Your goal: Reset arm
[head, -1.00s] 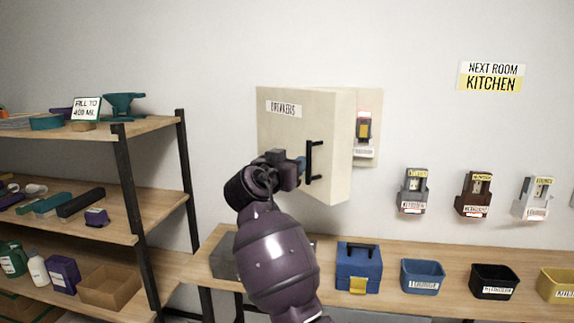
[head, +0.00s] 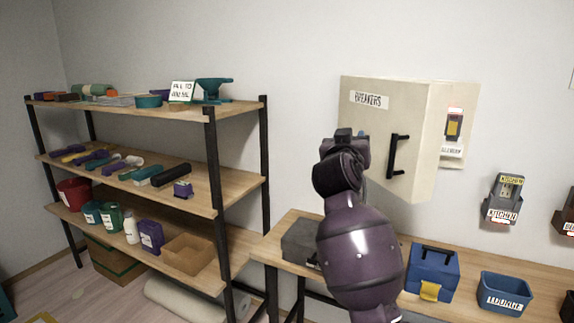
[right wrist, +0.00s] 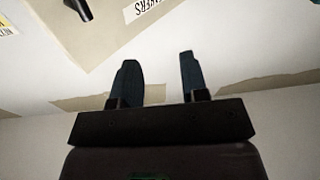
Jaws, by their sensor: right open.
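My right gripper (head: 362,136) is in front of the left part of the beige breaker box (head: 375,125), to the left of its black handle (head: 397,156) and apart from it. In the right wrist view my right gripper (right wrist: 158,62) shows two dark blue fingers spread apart with nothing between them. The breaker box (right wrist: 95,35) and part of its black handle (right wrist: 78,8) show at the top of that view, upside down. My left gripper is in neither view.
A shelf unit (head: 212,160) with several items stands left. A bench (head: 285,235) below the box carries a grey block (head: 298,240), a blue toolbox (head: 432,272) and a blue bin (head: 505,292). A switch (head: 453,124) and labelled wall holder (head: 504,197) are right.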

